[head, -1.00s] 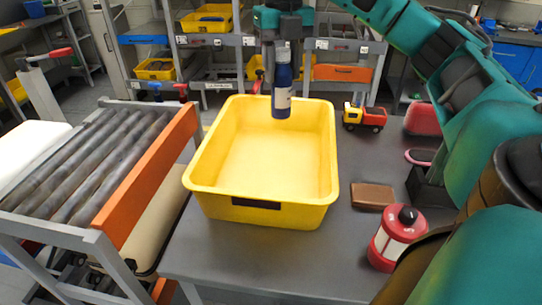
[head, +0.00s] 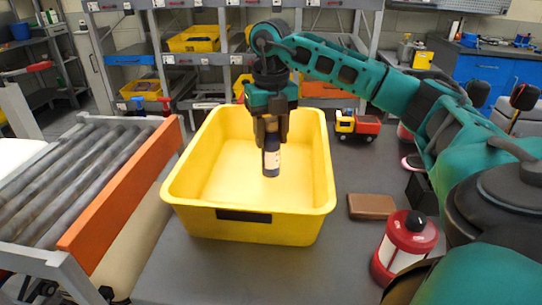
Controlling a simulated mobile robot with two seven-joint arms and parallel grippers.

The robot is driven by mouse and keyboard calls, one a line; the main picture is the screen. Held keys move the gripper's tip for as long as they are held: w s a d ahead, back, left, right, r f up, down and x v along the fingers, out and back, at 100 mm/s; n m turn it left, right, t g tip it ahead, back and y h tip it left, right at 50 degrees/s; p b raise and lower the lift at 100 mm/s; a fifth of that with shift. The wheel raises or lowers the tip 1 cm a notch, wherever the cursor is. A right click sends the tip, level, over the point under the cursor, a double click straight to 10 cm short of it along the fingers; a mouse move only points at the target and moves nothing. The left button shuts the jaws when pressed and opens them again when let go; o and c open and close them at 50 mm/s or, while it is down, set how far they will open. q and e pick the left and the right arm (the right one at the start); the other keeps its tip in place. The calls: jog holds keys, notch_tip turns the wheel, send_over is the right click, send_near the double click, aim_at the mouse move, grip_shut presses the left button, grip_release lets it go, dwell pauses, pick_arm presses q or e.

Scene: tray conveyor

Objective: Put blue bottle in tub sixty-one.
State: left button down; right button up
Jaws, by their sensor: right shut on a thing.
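The yellow tub (head: 185,185) stands on the grey table with a dark label on its front rim; I cannot read a number on it. The blue bottle (head: 271,160), dark blue with a pale label, hangs upright within the tub's outline. My right gripper (head: 271,128) points down and is shut on the bottle's upper part, which its fingers partly hide. I cannot tell whether the bottle's base touches the tub floor. The rest of the tub looks empty. My left gripper is not in view.
A roller conveyor (head: 75,180) with an orange side rail (head: 125,180) stands left of the tub. A brown block (head: 371,206), a red-and-white lantern (head: 405,243) and a toy truck (head: 357,126) are on the table to the right. Shelves with yellow bins (head: 195,40) stand behind.

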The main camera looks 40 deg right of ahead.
aim_at(271, 152)
notch_tip(271, 152, down, 4)
jog(key=shift+f, duration=0.35)
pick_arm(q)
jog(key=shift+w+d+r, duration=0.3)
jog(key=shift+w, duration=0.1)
pick_arm(e)
jog(key=shift+f+b, duration=0.15)
jog(key=shift+b, duration=0.2)
jog(key=o, duration=1.1)
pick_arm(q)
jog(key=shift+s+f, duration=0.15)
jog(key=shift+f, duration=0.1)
pick_arm(e)
jog(key=shift+o, duration=0.2)
